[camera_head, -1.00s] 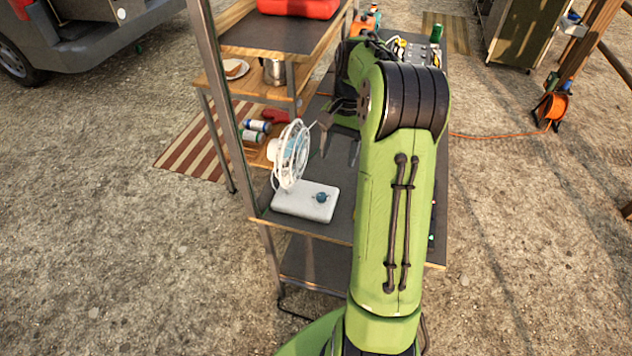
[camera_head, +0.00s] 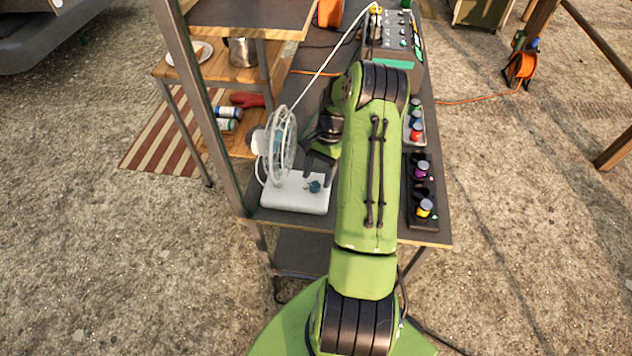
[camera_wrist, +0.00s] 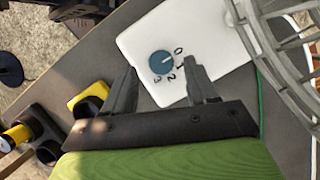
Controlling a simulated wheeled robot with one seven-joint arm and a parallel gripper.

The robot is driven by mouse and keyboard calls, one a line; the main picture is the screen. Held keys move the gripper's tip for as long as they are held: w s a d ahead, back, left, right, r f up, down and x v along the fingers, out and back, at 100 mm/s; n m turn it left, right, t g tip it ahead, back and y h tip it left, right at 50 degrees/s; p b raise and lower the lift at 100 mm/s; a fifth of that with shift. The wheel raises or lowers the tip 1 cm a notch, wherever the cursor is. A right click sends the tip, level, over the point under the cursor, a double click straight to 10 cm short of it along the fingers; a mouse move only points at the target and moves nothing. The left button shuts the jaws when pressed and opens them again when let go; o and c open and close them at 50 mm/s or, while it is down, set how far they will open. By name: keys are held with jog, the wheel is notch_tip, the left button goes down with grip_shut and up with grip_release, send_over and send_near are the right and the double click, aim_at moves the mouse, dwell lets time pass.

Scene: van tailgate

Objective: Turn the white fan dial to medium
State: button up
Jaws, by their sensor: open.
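The white fan (camera_head: 278,145) stands on a white base (camera_head: 295,193) with a blue dial (camera_head: 315,187) on its top. In the wrist view the dial (camera_wrist: 162,63) has 0, 1, 2 and 3 printed beside it on the base (camera_wrist: 205,45). A pale mark on the dial appears to point to the 0–1 side; its exact setting is hard to tell. My gripper (camera_wrist: 161,70) is open and empty, its two fingers apart on either side of the dial in the picture. In the head view its fingers are close above the dial; contact is not visible.
A metal shelf post (camera_head: 205,110) stands left of the fan. Dark holders with colored-lid jars (camera_head: 423,190) line the table's right side.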

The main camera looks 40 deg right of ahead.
aim_at(315, 187)
jog(key=shift+x, duration=1.25)
jog(key=shift+w, duration=0.1)
jog(key=c, duration=1)
jog(key=shift+r, duration=0.1)
